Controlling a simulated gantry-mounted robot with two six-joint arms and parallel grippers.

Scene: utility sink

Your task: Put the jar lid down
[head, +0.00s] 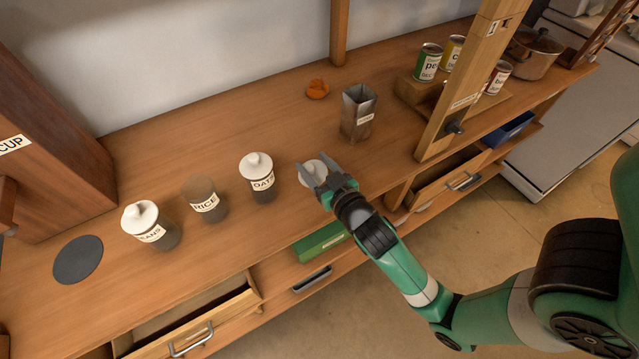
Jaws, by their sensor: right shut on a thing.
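A white round jar lid (312,169) shows at the fingertips of my right gripper (316,180), low over or on the wooden counter; I cannot tell whether it touches the wood. The right gripper is shut on the lid, and its fingers hide part of it. To its left stands the oats jar (263,184) with a white lid on. Left of that is the rice jar (206,203), with no white lid on it. The beans jar (152,230) at the far left of the row has its white lid on. My left gripper is not in view.
A metal tin (357,113) stands behind and right of the lid, and a small orange thing (317,89) lies farther back. A wooden post (467,85) rises at the right. A dark round disc (78,260) lies at left. An open drawer (200,318) juts out in front.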

